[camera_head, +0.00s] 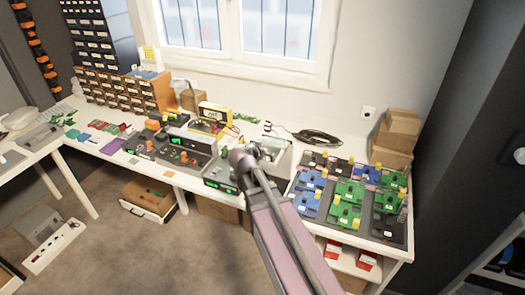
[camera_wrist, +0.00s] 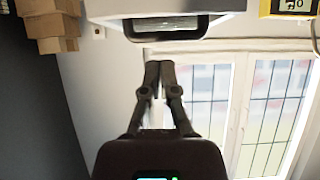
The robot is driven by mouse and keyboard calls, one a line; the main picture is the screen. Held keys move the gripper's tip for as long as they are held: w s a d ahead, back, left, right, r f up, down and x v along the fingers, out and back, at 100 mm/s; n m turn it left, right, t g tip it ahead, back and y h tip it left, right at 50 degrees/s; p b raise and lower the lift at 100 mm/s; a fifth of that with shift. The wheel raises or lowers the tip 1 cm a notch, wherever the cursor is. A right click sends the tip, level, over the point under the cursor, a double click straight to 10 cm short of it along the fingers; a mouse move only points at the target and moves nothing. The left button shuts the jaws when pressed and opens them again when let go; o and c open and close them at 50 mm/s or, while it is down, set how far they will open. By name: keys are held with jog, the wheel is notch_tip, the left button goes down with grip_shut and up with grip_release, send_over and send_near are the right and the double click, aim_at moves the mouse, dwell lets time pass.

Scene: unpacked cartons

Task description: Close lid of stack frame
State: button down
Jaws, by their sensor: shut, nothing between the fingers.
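A pale grey-white box-like unit (camera_head: 276,150) stands on the workbench, partly behind my arm in the head view; it may be the stack frame, but I cannot tell for sure. In the wrist view a white housing with a dark glassy panel (camera_wrist: 165,27) fills the top edge, probably the same unit. Its lid cannot be clearly made out. My gripper (camera_wrist: 158,65) is shut and empty, its fingertips together just below that panel in the picture. I cannot tell whether they touch it. In the head view the fingers are hidden by my arm.
Bench instruments (camera_head: 188,143) stand left of my arm, and a yellow meter (camera_head: 215,113) behind them. A board of green and blue modules (camera_head: 350,195) lies on the right. Cardboard boxes (camera_head: 397,135) sit at the back right corner. A window (camera_head: 240,25) is behind the bench.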

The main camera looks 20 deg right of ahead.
jog(key=s+a+r+p, duration=0.1)
jog(key=s+a+r, duration=0.1)
jog(key=s+a, duration=0.4)
jog(key=shift+s+a+p, duration=0.3)
jog(key=shift+s, duration=0.7)
jog(key=shift+r, duration=0.1)
jog(key=s+f+n+g+y, duration=0.7)
jog(key=s+f+g, duration=0.2)
jog(key=s, duration=0.2)
jog(key=shift+d+n, duration=0.25)
jog(key=shift+n, duration=0.15)
jog(key=shift+s, duration=0.1)
dwell(0.9)
